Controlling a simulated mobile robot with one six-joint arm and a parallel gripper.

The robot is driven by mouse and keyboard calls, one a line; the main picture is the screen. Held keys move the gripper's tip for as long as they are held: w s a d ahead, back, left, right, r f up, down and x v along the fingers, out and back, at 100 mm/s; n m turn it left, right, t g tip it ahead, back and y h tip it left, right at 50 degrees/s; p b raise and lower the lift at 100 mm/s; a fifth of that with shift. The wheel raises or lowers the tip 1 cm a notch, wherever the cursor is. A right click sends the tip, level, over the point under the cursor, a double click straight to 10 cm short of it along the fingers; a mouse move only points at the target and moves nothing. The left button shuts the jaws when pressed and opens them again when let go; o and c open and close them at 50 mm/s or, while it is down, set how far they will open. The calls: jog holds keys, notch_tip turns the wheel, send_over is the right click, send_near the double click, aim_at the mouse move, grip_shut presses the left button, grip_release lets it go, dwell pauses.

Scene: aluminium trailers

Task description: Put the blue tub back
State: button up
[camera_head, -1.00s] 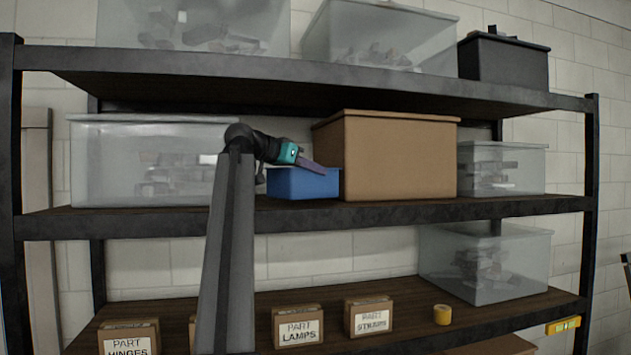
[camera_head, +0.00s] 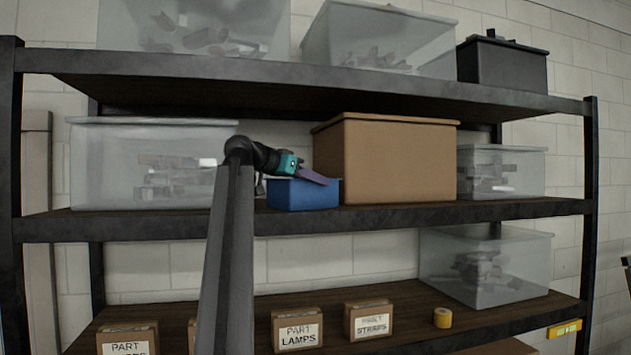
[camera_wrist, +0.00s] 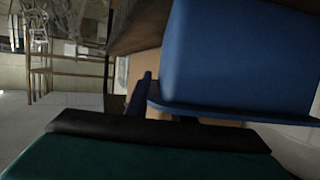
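The blue tub (camera_head: 303,196) is at the middle shelf (camera_head: 400,214), between a clear bin and a large brown box. Its base shows close to the shelf's front edge; I cannot tell whether it touches the board. My gripper (camera_head: 312,177) is at the tub's top rim, with a purple finger reaching over it. It appears shut on the rim, though the far finger is hidden. In the wrist view, the blue tub (camera_wrist: 235,60) fills the upper right, its rim close to the gripper (camera_wrist: 160,108).
The brown box (camera_head: 388,160) stands directly right of the tub. The clear bin (camera_head: 110,165) is to the left, partly behind my arm. The upper shelf (camera_head: 300,78) runs overhead. Labelled part boxes (camera_head: 298,328) and a yellow tape roll (camera_head: 442,318) sit on the lower shelf.

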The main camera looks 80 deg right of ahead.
jog(key=shift+a+r, duration=0.1)
jog(key=b+v, duration=0.2)
jog(key=v, duration=0.9)
jog(key=shift+w+a+r, duration=0.2)
jog(key=shift+w+a, duration=0.05)
dwell(0.7)
